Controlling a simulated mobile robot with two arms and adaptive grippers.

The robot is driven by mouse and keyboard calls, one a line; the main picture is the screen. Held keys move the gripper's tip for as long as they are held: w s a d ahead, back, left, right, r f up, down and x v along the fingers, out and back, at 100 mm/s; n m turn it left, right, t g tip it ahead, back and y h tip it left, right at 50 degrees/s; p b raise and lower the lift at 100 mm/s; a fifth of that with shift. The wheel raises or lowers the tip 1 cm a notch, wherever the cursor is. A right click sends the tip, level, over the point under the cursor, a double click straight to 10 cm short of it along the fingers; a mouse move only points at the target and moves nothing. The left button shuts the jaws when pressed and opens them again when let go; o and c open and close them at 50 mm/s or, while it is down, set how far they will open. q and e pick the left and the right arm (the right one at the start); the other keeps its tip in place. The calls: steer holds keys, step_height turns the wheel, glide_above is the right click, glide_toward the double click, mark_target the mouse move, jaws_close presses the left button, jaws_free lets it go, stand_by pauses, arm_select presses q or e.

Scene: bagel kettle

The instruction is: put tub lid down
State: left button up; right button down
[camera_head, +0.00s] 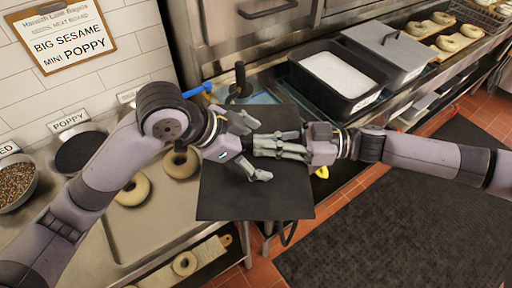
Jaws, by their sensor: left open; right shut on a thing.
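A flat, dark square panel (255,200), which looks like the tub lid, lies under both grippers at the middle of the view, over the counter's front edge. My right gripper (262,147) comes in from the right and is shut at the panel's middle; the gripped part is hidden by its fingers. My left gripper (258,150) is open over the panel, its fingers spread on either side of the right gripper's fingertips. A black tub (345,103) with white contents stands uncovered behind, to the right.
A grey-lidded bin (388,45) stands beside the tub. Bagels (181,164) lie on the steel tray (140,232) at left, near bowls of poppy (80,152) and sesame (15,183). A blue-handled tool (198,90) is behind my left gripper. A dark floor mat (400,225) lies lower right.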

arm_select(q)
steer(key=v, duration=1.2)
